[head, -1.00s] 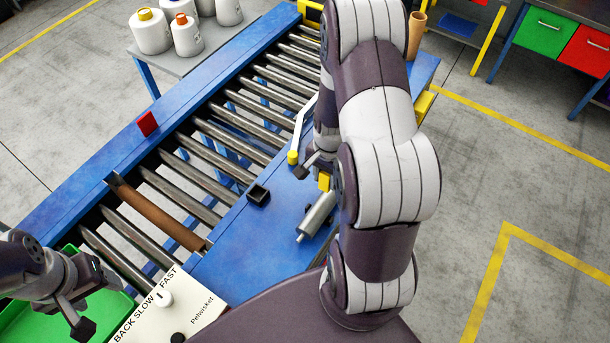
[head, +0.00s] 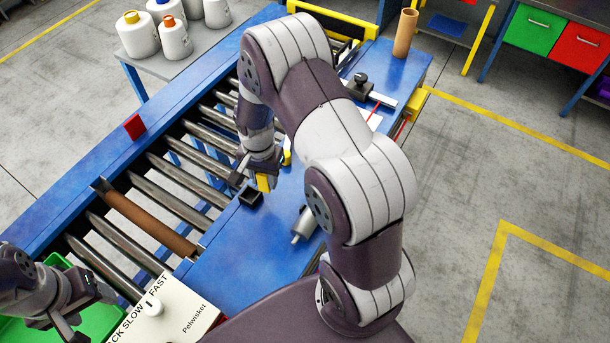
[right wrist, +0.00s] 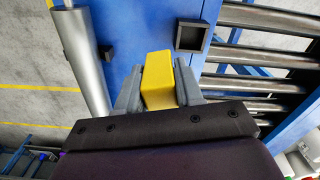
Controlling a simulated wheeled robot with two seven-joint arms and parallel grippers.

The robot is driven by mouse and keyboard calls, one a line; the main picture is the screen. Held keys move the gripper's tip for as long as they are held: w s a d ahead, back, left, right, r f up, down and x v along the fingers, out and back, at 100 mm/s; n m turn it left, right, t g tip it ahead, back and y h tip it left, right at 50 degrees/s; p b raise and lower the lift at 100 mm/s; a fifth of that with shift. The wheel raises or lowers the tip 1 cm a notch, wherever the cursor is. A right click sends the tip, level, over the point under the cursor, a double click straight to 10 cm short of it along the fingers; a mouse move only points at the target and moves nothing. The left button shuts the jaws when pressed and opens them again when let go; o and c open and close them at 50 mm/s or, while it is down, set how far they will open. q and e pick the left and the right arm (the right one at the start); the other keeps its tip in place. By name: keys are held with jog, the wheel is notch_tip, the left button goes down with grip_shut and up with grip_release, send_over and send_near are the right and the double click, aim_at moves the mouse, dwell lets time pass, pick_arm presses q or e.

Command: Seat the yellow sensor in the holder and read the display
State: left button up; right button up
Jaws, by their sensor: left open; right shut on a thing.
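The yellow sensor (head: 264,183) is a small block held in my right gripper (head: 260,178). In the right wrist view the sensor (right wrist: 158,78) sits between the two grey fingers of the gripper (right wrist: 157,92), which are shut on it. The holder appears to be the small black square box (head: 252,198) with an open top, on the blue bench edge by the rollers. In the right wrist view the holder (right wrist: 192,37) lies ahead and slightly right of the sensor, apart from it. My left gripper (head: 88,318) is open and empty at the lower left. I make out no display.
A silver cylinder (head: 304,224) lies on the blue bench right of the holder. A brown tube (head: 150,222) lies across the rollers. A white speed panel (head: 180,312) and green bin (head: 105,322) are at lower left. A red block (head: 134,126) is on the far rail.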

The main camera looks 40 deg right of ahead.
pick_arm(q)
jog(key=shift+s+f, duration=0.1)
jog(key=shift+f, duration=0.35)
pick_arm(e)
jog(key=w+a+m, duration=0.1)
jog(key=w, duration=0.1)
jog(key=w+a+m, duration=0.2)
jog(key=shift+a+f, duration=0.1)
jog(key=shift+a+f, duration=0.1)
notch_tip(320, 180, down, 4)
jog(key=b, duration=0.3)
pick_arm(q)
notch_tip(320, 180, down, 3)
jog(key=shift+r, duration=0.2)
pick_arm(e)
jog(key=shift+r, duration=0.2)
